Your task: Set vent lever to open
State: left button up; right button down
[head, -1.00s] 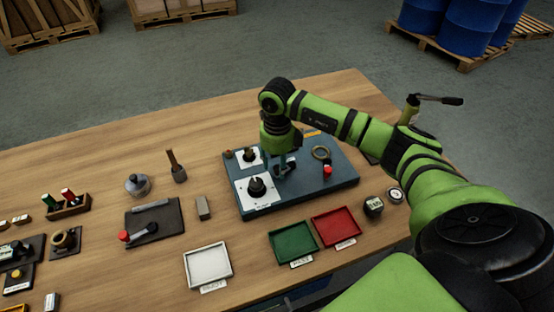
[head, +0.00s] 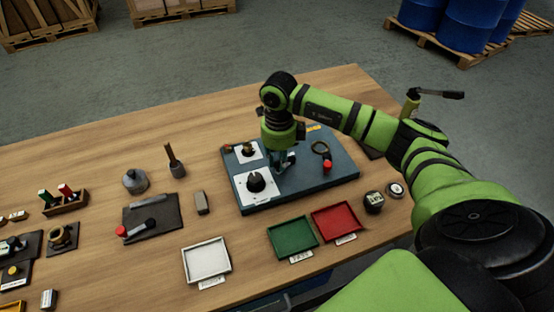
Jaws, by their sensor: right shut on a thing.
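The blue panel (head: 334,183) lies on the table in the head view, with a black knob (head: 256,182) on a white plate and a brass fitting (head: 248,149) on a smaller white plate. My right gripper (head: 281,166) points down over the middle of the panel, between the black knob and a ring-shaped fitting (head: 321,148). It is shut on a small part there, which I take to be the vent lever; the fingers and wrist mostly hide it, so its angle cannot be told. My left gripper is not in view.
A red cap (head: 327,166) stands on the panel's right side. White (head: 207,261), green (head: 292,238) and red (head: 336,222) trays lie in front. A red-knobbed lever on a dark plate (head: 165,211) lies left. The table's back left is clear.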

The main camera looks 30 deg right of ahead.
jog(key=n+b, duration=0.1)
jog(key=s+n+b, duration=0.1)
jog(key=s+d+n+b, duration=0.1)
jog(key=n+b, duration=0.1)
jog(key=shift+f, duration=0.25)
jog(key=n+b, duration=0.1)
jog(key=s+n+b, duration=0.1)
jog(key=n, duration=0.1)
jog(key=shift+d, duration=0.4)
jog(key=shift+s+d+r+n+b, duration=0.2)
jog(key=shift+d+n+b, duration=0.05)
jog(key=shift+n+b, duration=0.55)
jog(key=c, duration=1.1)
grip_release()
jog(key=shift+r, duration=0.1)
